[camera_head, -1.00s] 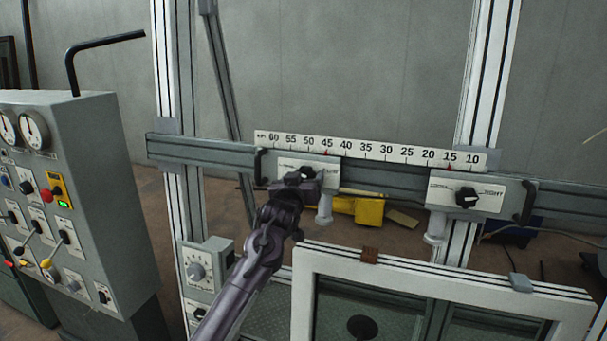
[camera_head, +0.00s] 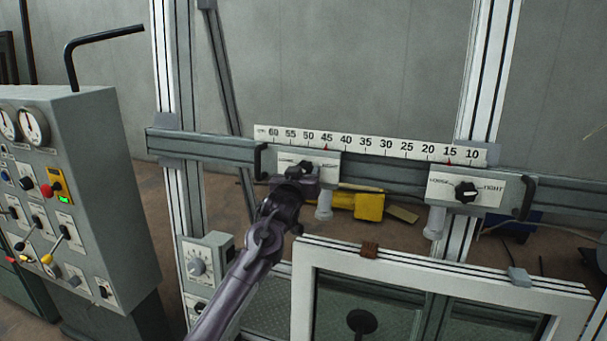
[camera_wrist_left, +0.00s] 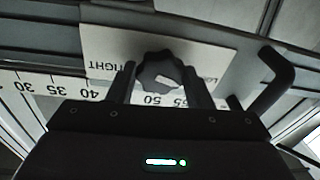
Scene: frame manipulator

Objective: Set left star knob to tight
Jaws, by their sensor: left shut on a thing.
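The left star knob (camera_head: 304,164) is a dark lobed knob on a white plate marked TIGHT on its right, on the left carriage of the rail. In the left wrist view the knob (camera_wrist_left: 160,71) sits between my two fingers, with the plate upside down. My left gripper (camera_head: 299,180) comes from below and is shut on this knob. The gripper also shows in the wrist view (camera_wrist_left: 161,84). Part of the knob is hidden, and I cannot tell where it points. My right gripper is not in view.
A second star knob (camera_head: 466,191) sits on the right plate, marked LOOSE and TIGHT. A number scale (camera_head: 375,146) runs above the rail. A black handle (camera_head: 260,162) stands left of the left plate. A white frame (camera_head: 430,262) lies below, and a control cabinet (camera_head: 85,140) stands left.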

